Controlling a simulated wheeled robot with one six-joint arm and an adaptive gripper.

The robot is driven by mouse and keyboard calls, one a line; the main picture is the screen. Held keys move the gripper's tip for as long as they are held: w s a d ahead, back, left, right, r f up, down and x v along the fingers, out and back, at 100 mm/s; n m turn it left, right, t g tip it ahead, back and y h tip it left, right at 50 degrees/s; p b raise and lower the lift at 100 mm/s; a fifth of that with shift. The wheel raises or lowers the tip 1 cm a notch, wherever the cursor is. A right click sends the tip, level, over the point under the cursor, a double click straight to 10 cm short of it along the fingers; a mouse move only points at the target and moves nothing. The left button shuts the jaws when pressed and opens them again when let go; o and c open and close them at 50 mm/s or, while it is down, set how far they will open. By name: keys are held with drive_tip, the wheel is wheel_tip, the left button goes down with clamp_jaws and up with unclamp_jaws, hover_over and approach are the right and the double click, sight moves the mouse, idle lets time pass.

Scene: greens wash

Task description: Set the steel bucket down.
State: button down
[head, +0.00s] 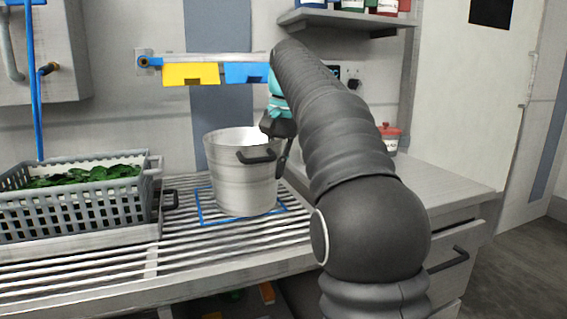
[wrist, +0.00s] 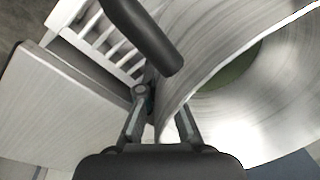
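The steel bucket (head: 240,180) is upright at the blue square outline (head: 205,213) on the slatted rack. I cannot tell whether its base touches the slats or hangs just above them. A dark side handle faces the head camera. My gripper (head: 281,150) is at the bucket's right rim, partly hidden by my arm. In the wrist view, my gripper's fingers (wrist: 160,118) straddle the bucket's wall (wrist: 215,40), one outside and one inside, and look closed on it. The inside shows a dull greenish bottom.
A grey basket (head: 80,210) of leafy greens stands left of the bucket on the slatted rack (head: 150,262). Yellow (head: 190,73) and blue (head: 246,72) pieces hang from a wall rail behind. A red-lidded container (head: 389,140) stands on the right counter (head: 440,185), which has free room.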

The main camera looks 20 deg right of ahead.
sight(273, 206)
drive_tip(key=shift+f, duration=2)
drive_tip(key=c, duration=1.3)
unclamp_jaws()
drive_tip(key=shift+f, duration=0.1)
drive_tip(key=shift+s+d+r, duration=0.1)
drive_tip(key=shift+d+r, duration=0.05)
drive_tip(key=shift+r, duration=1.15)
drive_tip(key=shift+s+d+r, duration=0.1)
drive_tip(key=shift+r, duration=1.15)
drive_tip(key=shift+s+d+r, duration=0.1)
drive_tip(key=shift+d+r, duration=0.05)
drive_tip(key=shift+r, duration=1.15)
